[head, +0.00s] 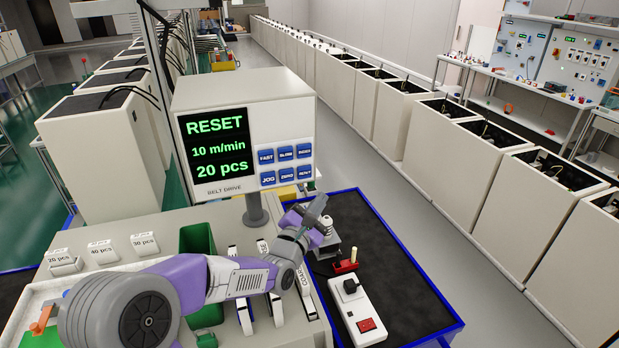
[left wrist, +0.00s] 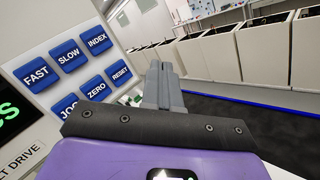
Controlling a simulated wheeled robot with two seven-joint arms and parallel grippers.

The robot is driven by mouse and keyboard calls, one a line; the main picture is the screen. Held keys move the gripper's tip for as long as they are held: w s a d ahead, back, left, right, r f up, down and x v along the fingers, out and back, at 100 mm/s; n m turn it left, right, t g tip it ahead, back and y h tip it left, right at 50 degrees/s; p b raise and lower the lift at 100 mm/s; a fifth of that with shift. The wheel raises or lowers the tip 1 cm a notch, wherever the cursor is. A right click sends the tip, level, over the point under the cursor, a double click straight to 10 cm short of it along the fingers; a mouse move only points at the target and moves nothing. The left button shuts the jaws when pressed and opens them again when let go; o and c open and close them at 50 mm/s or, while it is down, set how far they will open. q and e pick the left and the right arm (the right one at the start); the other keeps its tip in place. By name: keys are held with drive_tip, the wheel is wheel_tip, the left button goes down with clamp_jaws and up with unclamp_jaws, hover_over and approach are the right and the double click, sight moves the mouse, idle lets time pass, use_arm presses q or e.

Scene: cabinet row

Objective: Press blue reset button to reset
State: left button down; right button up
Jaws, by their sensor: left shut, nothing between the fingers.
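The blue RESET button (head: 304,172) is at the lower right of two rows of blue buttons on the cream control box (head: 285,115). It also shows in the left wrist view (left wrist: 120,74), just left of the fingers. The box's screen (head: 216,144) reads RESET, 10 m/min, 20 pcs in green. My left gripper (head: 316,208) is below and slightly right of the RESET button in the head view. Its fingers (left wrist: 162,82) are shut and empty, with a gap in the picture between them and the button. My right gripper does not show.
The box stands on a grey post (head: 256,210) above a cream bench. A green bin (head: 198,240), labelled boxes (head: 103,251) and a white power strip (head: 358,312) on a dark blue-edged table lie around my arm.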

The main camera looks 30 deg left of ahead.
sight(311, 170)
use_arm(q)
drive_tip(key=w+a+p, duration=0.2)
drive_tip(key=w+a, duration=0.3)
drive_tip(key=a, duration=0.1)
drive_tip(key=shift+w+a, duration=0.25)
drive_tip(key=shift+a, duration=0.15)
drive_tip(key=shift+r+p, duration=0.1)
drive_tip(key=shift+p, duration=0.2)
idle(1.9)
drive_tip(key=shift+w+a, duration=0.3)
drive_tip(key=shift+w+a, duration=0.25)
drive_tip(key=shift+a, duration=0.1)
idle(0.7)
drive_tip(key=shift+s+d, duration=0.1)
drive_tip(key=shift+s+d+b, duration=0.3)
drive_tip(key=shift+s+d, duration=0.15)
drive_tip(key=shift+d, duration=0.1)
